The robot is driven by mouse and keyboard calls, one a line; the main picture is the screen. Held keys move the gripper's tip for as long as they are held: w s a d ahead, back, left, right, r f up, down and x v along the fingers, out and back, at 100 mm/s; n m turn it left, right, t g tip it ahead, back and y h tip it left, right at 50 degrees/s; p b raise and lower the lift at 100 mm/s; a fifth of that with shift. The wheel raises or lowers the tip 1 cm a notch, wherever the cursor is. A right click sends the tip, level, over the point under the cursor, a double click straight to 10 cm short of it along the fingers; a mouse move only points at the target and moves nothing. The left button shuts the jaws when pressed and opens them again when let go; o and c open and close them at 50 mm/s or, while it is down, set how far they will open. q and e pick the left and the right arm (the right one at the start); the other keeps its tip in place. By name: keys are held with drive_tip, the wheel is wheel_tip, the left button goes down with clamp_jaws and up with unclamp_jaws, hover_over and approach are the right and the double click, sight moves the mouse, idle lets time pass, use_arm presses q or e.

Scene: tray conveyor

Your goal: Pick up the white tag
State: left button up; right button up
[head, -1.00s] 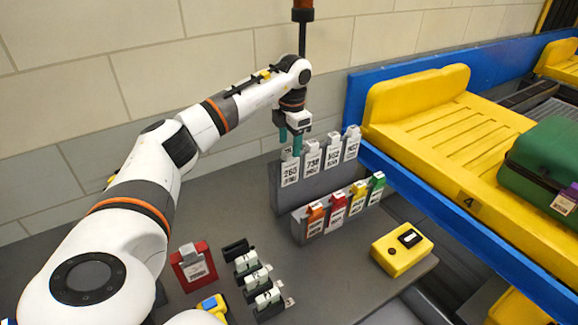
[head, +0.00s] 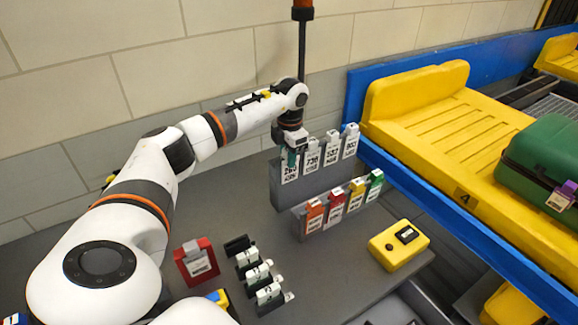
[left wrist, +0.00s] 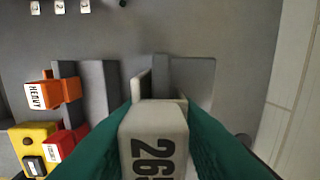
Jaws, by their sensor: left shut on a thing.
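The white tag (head: 289,172) is the leftmost in a row of white tags on the grey rack, with large black digits. In the left wrist view the tag (left wrist: 154,142) fills the bottom middle. My left gripper (head: 290,157) is over its top, green fingers shut on it from both sides. In the head view the gripper covers the tag's upper end. The tag still stands in line with its neighbours at the rack (head: 305,188). My right gripper is not in view.
More white tags (head: 332,148) stand just right of the held one. Orange (head: 313,215), red, yellow and green tags hang on the lower tier. A yellow box (head: 386,257), red holder (head: 183,270) and black-and-white clips (head: 258,275) lie nearer. The conveyor's blue rail (head: 450,200) is at right.

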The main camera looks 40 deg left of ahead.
use_arm(q)
drive_tip(key=shift+r, duration=0.45)
drive_tip(key=r+b, duration=0.1)
drive_tip(key=r, duration=0.2)
drive_tip(key=d+r+b, duration=0.1)
drive_tip(key=r, duration=0.2)
drive_tip(key=shift+s+d+b, duration=0.15)
drive_tip(key=shift+b, duration=0.2)
drive_tip(key=s+d+b, duration=0.3)
drive_tip(key=d, duration=0.9)
drive_tip(key=shift+s+d, duration=0.3)
drive_tip(key=shift+s, duration=0.05)
drive_tip(key=shift+r, duration=0.15)
wheel_tip(320, 180, up, 6)
drive_tip(key=p, duration=0.5)
drive_tip(key=shift+r, duration=0.15)
